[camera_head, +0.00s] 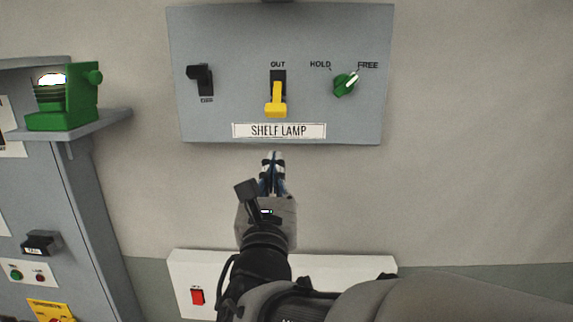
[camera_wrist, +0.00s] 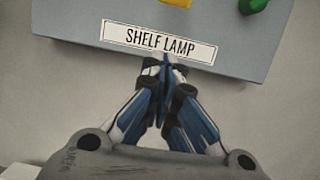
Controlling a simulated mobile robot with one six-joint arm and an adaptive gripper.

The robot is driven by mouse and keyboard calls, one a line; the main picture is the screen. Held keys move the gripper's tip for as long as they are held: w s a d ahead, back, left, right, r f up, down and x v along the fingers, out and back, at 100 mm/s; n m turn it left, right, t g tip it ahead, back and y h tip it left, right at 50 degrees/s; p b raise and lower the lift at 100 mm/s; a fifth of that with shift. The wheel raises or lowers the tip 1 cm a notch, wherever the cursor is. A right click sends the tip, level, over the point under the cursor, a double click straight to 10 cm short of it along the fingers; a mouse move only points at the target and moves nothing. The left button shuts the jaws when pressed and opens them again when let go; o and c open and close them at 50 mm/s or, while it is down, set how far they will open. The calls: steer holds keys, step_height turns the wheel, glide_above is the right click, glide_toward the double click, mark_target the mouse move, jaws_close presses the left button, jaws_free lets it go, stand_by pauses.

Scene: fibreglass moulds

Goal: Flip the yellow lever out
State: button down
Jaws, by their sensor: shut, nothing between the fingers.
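The yellow lever (camera_head: 275,101) is on a grey wall panel (camera_head: 220,35), below the word OUT. It points downward from a dark slot. Its lower end also shows at the top edge of the wrist view (camera_wrist: 175,3). My gripper (camera_head: 272,158) is shut and empty, just below the panel's lower edge and under the SHELF LAMP label (camera_head: 279,131). In the wrist view the closed fingertips (camera_wrist: 167,62) overlap the label's lower edge. I cannot tell whether they touch the panel.
A black lever (camera_head: 201,78) is left of the yellow one. A green knob (camera_head: 344,85) at right lies between HOLD and FREE. A white box with a red switch (camera_head: 197,296) is below. The wall around the panel is bare.

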mark_target(277, 98)
steer(key=p+x, duration=0.1)
steer(key=x, duration=0.6)
steer(key=shift+w+r, duration=0.1)
steer(key=shift+w, duration=0.25)
steer(key=s+r+p, duration=0.1)
steer(key=s+r, duration=0.1)
steer(key=r, duration=0.1)
steer(key=shift+s+a+p, duration=0.1)
steer(key=shift+s+p, duration=0.25)
steer(key=shift+s, duration=0.05)
steer(key=shift+r, duration=0.1)
steer(key=shift+s, duration=0.1)
